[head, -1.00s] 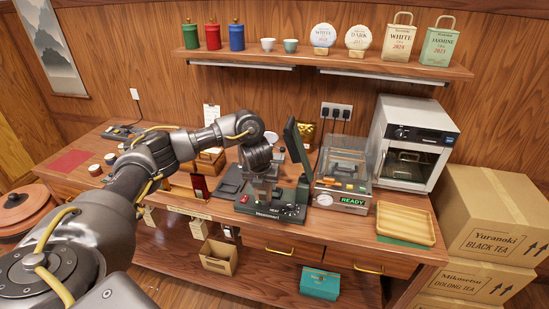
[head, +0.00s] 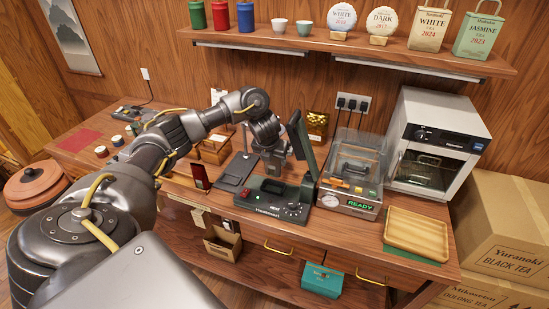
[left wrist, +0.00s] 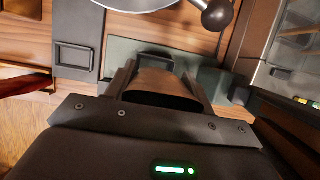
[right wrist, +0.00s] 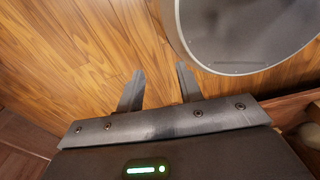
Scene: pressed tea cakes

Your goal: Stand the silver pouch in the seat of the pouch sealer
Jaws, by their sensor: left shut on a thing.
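The pouch sealer (head: 272,202) is a dark green device with a red switch and a dial, in the middle of the counter. Its lid (head: 302,138) is raised. My left gripper (head: 277,166) is at the sealer's back, left of the lid. In the left wrist view, my left gripper (left wrist: 162,84) is shut on a curved, brownish-looking thing, which I take for the silver pouch (left wrist: 165,83) reflecting the wood. In the head view the arm and fingers mostly hide it. My right gripper (right wrist: 159,88) is open and empty in the right wrist view.
A clear-lidded machine showing READY (head: 350,184) stands close right of the sealer. A wooden tray (head: 417,234) lies farther right, before a silver oven (head: 437,145). A dark flat stand (head: 236,172) is left of the sealer. A gold pouch (head: 317,125) stands behind.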

